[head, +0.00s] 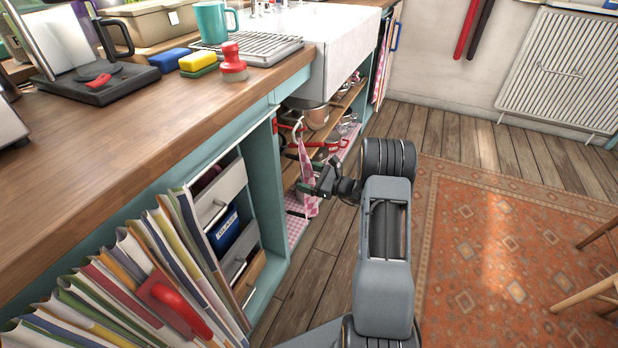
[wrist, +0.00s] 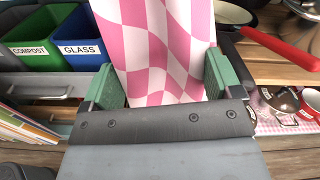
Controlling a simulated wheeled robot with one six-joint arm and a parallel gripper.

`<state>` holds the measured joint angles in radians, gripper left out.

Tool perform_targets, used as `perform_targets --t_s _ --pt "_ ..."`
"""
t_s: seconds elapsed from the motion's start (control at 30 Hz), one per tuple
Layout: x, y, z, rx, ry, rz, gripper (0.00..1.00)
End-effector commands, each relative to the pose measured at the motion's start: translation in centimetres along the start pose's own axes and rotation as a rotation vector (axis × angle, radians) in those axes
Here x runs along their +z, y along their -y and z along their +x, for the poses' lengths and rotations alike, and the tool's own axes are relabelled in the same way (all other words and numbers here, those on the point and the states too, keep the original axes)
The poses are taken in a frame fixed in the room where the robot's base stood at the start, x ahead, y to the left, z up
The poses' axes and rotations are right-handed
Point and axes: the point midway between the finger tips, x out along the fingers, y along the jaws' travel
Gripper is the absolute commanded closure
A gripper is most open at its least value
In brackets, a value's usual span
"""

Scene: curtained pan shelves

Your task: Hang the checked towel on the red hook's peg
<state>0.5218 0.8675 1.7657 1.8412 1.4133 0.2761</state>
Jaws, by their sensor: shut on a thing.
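The pink-and-white checked towel (wrist: 165,45) hangs between the green fingertips of my gripper (wrist: 160,78) in the wrist view. My gripper is shut on it. In the head view the towel (head: 306,158) shows as a narrow strip in front of the open shelves under the sink, with my gripper (head: 320,180) at its right side. A red part (head: 288,127) shows just left of the towel's top; I cannot tell whether it is the hook or a pan handle. A red plate with a rounded peg (head: 172,300) shows by the books at lower left, well apart from the towel.
Shelves with pans (head: 317,116) stand behind the towel. A red pan handle (wrist: 280,45) juts out at right in the wrist view. Green and blue bins (wrist: 80,35) stand at left. Books (head: 120,270) fill the near cabinet. The floor by the rug (head: 510,240) is clear.

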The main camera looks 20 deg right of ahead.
Motion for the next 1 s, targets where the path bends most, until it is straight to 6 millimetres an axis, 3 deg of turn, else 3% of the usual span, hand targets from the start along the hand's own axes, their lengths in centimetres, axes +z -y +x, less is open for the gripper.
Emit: perform_targets --t_s 0.03,0.07,0.2,0.57,1.0 --pt "0.0 0.0 0.0 0.000 0.000 0.000 0.44" --pt "0.0 0.0 0.0 0.000 0.000 0.000 0.13" --pt "0.0 0.0 0.0 0.000 0.000 0.000 0.00" --pt "0.1 0.1 -1.0 -0.002 -0.001 0.001 0.00" --pt "0.1 0.1 -9.5 -0.004 -0.001 0.001 0.00"
